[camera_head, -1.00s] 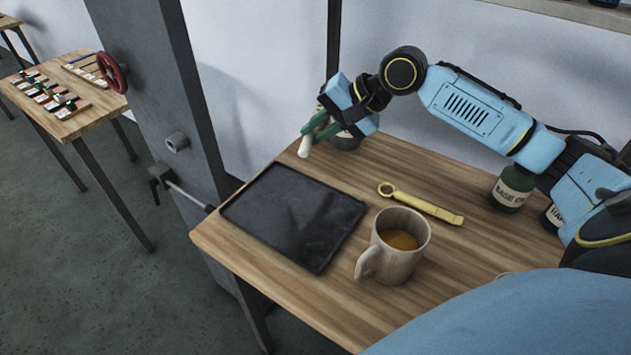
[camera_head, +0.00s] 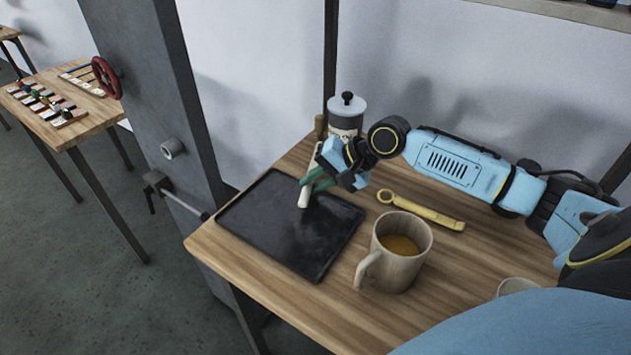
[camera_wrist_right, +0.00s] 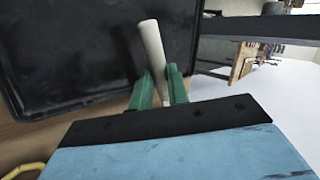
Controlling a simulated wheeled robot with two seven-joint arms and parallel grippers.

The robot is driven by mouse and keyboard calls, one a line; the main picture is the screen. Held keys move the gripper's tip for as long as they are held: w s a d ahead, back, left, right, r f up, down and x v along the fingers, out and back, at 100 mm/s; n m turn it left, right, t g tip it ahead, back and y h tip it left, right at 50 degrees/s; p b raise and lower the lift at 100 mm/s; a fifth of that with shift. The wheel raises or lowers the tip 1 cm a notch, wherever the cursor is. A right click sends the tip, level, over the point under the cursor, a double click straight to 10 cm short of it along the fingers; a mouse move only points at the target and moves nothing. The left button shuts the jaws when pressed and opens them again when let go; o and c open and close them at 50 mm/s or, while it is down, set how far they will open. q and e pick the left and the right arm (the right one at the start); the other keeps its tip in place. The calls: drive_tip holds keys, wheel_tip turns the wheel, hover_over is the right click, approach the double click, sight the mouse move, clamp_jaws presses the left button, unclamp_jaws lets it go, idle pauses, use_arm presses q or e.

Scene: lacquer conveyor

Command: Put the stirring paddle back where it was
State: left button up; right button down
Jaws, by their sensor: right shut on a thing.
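My right gripper (camera_head: 314,184) is shut on a pale, rod-like piece, which I take to be the stirring paddle (camera_head: 304,196). The gripper holds it over the far right part of the black tray (camera_head: 262,240). In the right wrist view the pale paddle (camera_wrist_right: 153,50) sits between the green fingers (camera_wrist_right: 160,88), with the dark tray (camera_wrist_right: 70,50) behind it. Whether its lower end touches the tray I cannot tell. A wooden mug (camera_head: 405,262) with brown liquid stands at the tray's right. My left gripper is not in view.
A yellow ring-ended tool (camera_head: 425,210) lies behind the mug. A grey-lidded canister (camera_head: 347,112) stands at the back, close behind my right gripper. A dark post (camera_head: 150,90) with a red handwheel (camera_head: 107,78) borders the table's left side.

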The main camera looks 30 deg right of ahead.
drive_tip(key=shift+f, duration=0.1)
drive_tip(key=shift+f+p, duration=0.3)
drive_tip(key=shift+f, duration=0.05)
drive_tip(key=shift+f, duration=0.1)
drive_tip(key=c, duration=1.3)
unclamp_jaws()
drive_tip(key=shift+c, duration=0.2)
drive_tip(key=shift+s+f, duration=0.1)
drive_tip(key=shift+f, duration=0.05)
